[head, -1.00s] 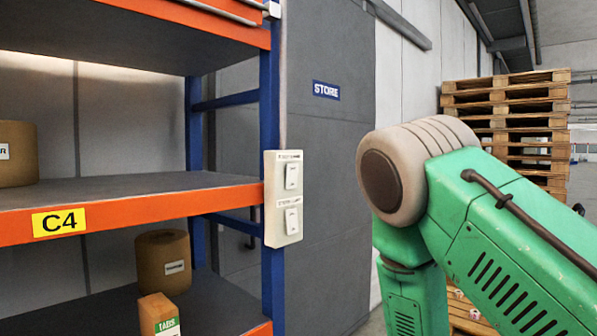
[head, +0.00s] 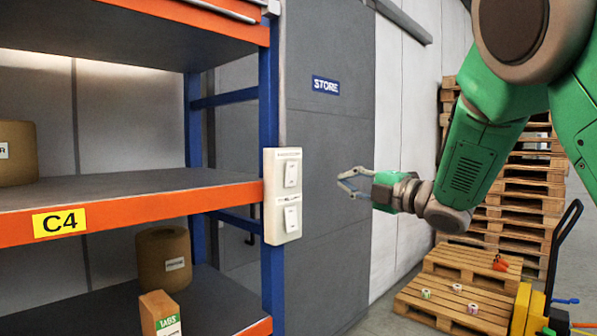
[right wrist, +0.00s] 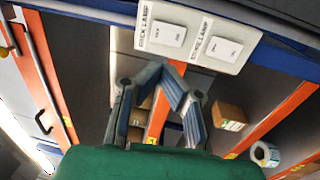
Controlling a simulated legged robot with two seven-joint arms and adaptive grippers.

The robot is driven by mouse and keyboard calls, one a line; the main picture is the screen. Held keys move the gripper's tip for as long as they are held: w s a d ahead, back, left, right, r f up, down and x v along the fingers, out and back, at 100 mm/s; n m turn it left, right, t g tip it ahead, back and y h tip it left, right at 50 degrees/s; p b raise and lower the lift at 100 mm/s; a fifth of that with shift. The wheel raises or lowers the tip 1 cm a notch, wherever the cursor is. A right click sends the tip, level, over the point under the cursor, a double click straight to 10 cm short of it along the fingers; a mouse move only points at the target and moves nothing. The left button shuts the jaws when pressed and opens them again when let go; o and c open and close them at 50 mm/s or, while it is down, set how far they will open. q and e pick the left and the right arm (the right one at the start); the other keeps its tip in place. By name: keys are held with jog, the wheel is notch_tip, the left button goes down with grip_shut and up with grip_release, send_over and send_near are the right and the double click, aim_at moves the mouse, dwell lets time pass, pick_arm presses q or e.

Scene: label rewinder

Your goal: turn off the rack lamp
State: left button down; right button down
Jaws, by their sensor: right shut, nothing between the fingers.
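A pale switch panel (head: 282,236) is fixed to the front of the blue rack upright and carries two rocker switches. The upper one is the rack lamp switch (head: 291,174); in the right wrist view its label reads RACK LAMP (right wrist: 168,34). The store lamp switch (head: 291,218) is below it, and shows on the right in the right wrist view (right wrist: 222,50). A warm glow lights the wall under the top shelf. My right gripper (head: 344,181) is shut and empty, right of the panel and apart from it. My left gripper is out of view.
The orange and blue rack (head: 140,197) holds brown rolls (head: 163,262) and a small box (head: 160,312). A grey wall with a STORE sign (head: 326,86) is behind. Stacked pallets (head: 512,215) and a yellow pallet truck (head: 527,308) stand at right.

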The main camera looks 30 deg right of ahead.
aim_at(293, 168)
jog(key=p+x, duration=0.2)
jog(key=x, duration=1.2)
jog(key=shift+p, duration=0.4)
jog(key=shift+w+a+r+p, duration=0.1)
jog(key=shift+w+r+p, duration=0.1)
jog(key=shift+p, duration=0.5)
jog(key=shift+f, duration=0.1)
jog(key=shift+s, duration=0.1)
